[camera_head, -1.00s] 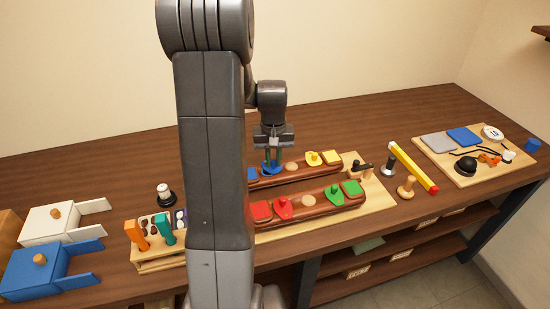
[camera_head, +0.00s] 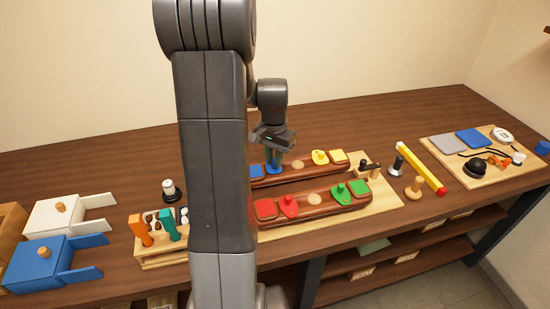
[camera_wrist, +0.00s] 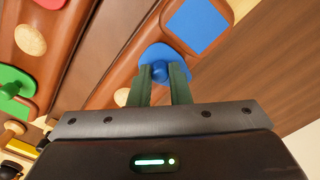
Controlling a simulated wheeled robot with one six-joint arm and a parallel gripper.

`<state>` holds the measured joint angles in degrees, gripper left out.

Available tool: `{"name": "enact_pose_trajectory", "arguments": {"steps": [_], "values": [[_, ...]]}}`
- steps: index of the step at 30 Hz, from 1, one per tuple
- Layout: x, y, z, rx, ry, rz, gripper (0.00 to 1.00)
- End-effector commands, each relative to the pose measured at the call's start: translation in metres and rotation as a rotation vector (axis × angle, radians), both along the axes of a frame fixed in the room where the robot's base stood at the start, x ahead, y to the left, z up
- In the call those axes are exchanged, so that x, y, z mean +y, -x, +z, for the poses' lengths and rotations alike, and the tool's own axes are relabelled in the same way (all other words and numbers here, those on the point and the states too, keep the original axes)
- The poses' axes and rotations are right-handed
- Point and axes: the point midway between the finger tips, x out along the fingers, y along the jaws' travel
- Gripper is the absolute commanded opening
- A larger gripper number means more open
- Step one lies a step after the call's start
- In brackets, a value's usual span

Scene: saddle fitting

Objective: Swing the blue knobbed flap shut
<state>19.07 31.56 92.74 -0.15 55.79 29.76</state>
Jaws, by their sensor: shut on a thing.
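The blue knobbed flap (camera_head: 274,169) lies on the far brown wooden bar (camera_head: 296,171), beside a blue square (camera_head: 256,171). In the wrist view the flap (camera_wrist: 181,57) is a rounded blue plate with a round knob (camera_wrist: 159,71), next to the blue square (camera_wrist: 198,26). My gripper (camera_wrist: 162,76) is shut on the knob, one green finger on each side. In the head view my gripper (camera_head: 273,158) reaches down to the flap at a tilt. My arm and fingers hide part of the bar's left end and of the flap.
The near bar (camera_head: 313,203) carries red and green flaps and squares. A yellow flap (camera_head: 320,157) and yellow square (camera_head: 338,157) sit at the far bar's right end. A yellow stick (camera_head: 420,167) and several small items lie to the right. The table behind the far bar is clear.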

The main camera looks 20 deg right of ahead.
Motion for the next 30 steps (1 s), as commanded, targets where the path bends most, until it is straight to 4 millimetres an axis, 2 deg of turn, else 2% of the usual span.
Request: {"name": "enact_pose_trajectory", "arguments": {"steps": [12, 13, 16, 25, 30], "values": [[0.000, -0.001, 0.001, -0.001, 0.000, -0.008, 0.00], [0.000, -0.001, 0.001, -0.001, 0.000, -0.008, 0.19], [0.000, -0.001, 0.001, -0.001, 0.000, -0.007, 0.38], [0.000, 0.000, 0.001, -0.001, 0.000, -0.007, 0.39], [0.000, -0.001, 0.017, -0.004, 0.002, -0.007, 0.39]]}}
